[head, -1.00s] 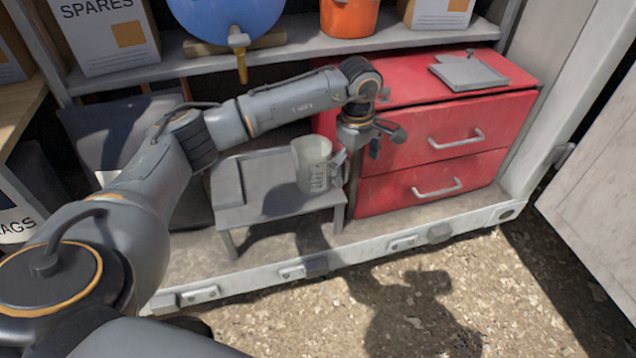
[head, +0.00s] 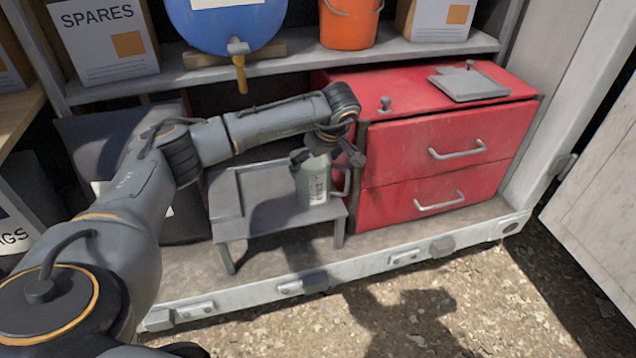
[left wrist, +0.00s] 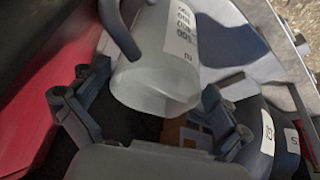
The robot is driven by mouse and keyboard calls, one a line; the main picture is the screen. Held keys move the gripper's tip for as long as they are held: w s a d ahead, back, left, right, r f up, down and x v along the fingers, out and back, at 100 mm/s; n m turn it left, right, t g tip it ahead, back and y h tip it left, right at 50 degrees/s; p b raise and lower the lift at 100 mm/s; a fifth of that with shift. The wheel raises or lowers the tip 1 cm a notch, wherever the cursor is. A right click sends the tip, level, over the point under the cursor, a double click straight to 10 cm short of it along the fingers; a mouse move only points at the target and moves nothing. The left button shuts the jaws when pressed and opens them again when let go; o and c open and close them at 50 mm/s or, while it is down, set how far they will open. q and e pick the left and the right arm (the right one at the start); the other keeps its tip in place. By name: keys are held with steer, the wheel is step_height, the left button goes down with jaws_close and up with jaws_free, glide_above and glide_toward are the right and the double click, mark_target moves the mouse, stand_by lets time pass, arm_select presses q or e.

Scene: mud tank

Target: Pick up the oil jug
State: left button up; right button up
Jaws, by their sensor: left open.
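The oil jug (head: 316,187) is a pale, translucent vessel with a printed label and a handle on its right. It stands upright on a small grey step stool (head: 233,226) in the head view. My left gripper (head: 327,158) is open just above the jug, its fingers spread around the upper part and hiding its rim. In the left wrist view the jug (left wrist: 158,85) lies between the two spread fingers of my left gripper (left wrist: 149,92), with its handle at upper left. Whether a finger touches it I cannot tell. My right gripper is out of view.
A red drawer cabinet (head: 440,140) stands close to the right of the stool, with a grey plate (head: 470,84) on top. Above is a shelf (head: 400,48) with a blue tank (head: 225,25), an orange bucket (head: 349,22) and boxes. Gravelly ground lies in front.

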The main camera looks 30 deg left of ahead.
arm_select(q)
steer(key=x, duration=0.4)
steer(key=shift+w+a+r, duration=0.1)
steer(key=c, duration=1.1)
steer(key=shift+o, duration=0.2)
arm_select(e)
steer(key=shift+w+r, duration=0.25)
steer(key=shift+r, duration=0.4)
